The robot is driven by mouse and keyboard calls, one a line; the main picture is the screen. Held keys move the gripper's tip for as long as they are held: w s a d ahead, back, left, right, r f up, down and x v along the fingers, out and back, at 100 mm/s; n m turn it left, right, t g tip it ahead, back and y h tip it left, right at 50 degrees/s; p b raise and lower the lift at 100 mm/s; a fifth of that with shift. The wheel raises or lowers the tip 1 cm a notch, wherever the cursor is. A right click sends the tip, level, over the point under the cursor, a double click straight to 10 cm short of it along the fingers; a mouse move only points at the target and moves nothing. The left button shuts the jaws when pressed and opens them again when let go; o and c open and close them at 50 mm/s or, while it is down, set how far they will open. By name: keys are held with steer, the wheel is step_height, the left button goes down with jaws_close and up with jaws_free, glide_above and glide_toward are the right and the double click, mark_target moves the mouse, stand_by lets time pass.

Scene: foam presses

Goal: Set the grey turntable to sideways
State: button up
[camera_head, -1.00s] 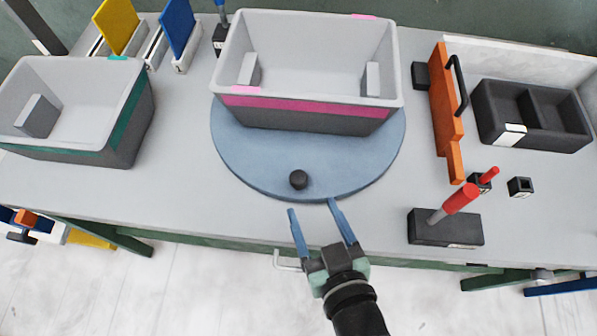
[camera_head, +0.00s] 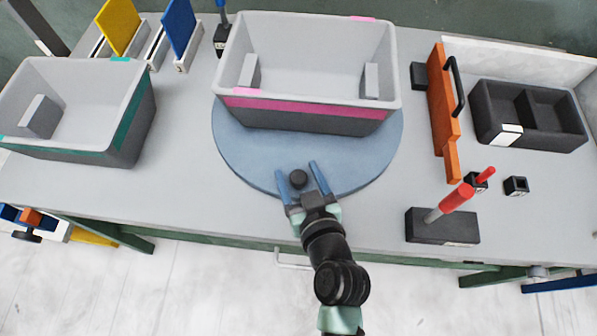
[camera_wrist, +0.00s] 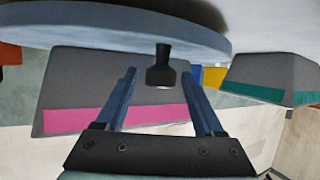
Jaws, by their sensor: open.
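The round grey-blue turntable (camera_head: 245,150) lies on the bench, carrying a grey bin with a pink band (camera_head: 310,102) on its far part. The bin's long side faces me. A black knob (camera_head: 298,178) stands on the turntable's near edge. My gripper (camera_head: 297,176) is open, its two blue fingers on either side of the knob in the head view. In the wrist view the knob (camera_wrist: 161,72) shows between the fingers, and the turntable (camera_wrist: 110,22) spans the top. I cannot tell whether either finger touches the knob.
A grey bin with a green band (camera_head: 125,115) stands at the left. An orange board (camera_head: 441,105), a black divided tray (camera_head: 530,115) and a black block holding a red-handled tool (camera_head: 440,226) stand at the right. The bench front beside the turntable is clear.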

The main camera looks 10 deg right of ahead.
jaws_close()
stand_by(1.3)
